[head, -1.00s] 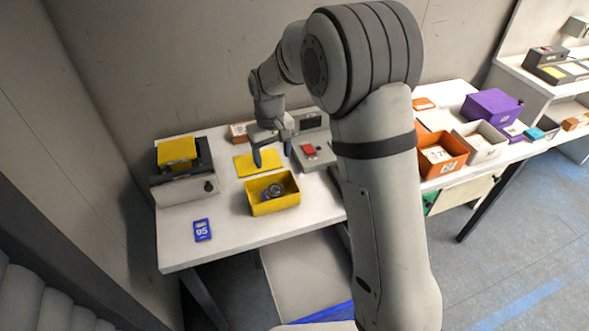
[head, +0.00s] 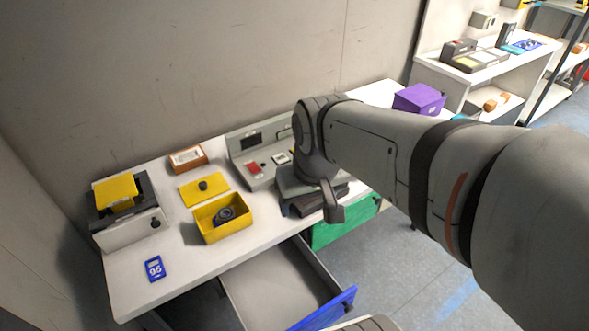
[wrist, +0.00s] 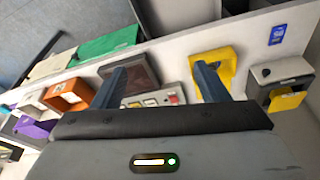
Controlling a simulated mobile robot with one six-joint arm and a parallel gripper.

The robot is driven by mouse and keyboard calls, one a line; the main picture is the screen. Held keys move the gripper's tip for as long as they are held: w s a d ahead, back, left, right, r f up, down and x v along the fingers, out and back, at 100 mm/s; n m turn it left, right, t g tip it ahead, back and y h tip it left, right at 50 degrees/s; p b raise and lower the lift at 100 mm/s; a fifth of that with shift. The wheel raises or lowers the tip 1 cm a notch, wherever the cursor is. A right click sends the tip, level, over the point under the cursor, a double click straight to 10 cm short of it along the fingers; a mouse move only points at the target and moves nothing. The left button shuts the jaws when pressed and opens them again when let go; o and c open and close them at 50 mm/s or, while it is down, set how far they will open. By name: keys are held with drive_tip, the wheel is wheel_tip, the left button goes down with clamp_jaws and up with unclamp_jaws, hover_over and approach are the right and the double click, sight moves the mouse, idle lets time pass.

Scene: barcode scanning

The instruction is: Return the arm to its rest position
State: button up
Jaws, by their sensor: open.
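My arm reaches in from the right of the head view and bends over the table's front edge. My gripper (wrist: 159,84) shows in the wrist view with its two fingers wide apart and nothing between them. In the head view the arm's own wrist largely hides the fingers. The wrist view looks down across the white table, with the grey station with the red button (head: 253,168) and the yellow box (head: 208,230) beyond the fingertips. The yellow box holds a dark round item (head: 226,213).
A yellow lid (head: 190,194), an orange-brown box (head: 187,158) and a blue card (head: 154,269) lie on the white table (head: 125,298). A yellow-topped device (head: 128,236) stands at left, a purple box (head: 419,98) at right. An open drawer (head: 275,285) juts out in front.

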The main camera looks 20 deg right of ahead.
drive_tip(key=s, duration=0.2)
drive_tip(key=shift+s+d+f, duration=0.25)
drive_tip(key=shift+s+d, duration=0.05)
drive_tip(key=shift+d, duration=0.05)
drive_tip(key=shift+c, duration=0.6)
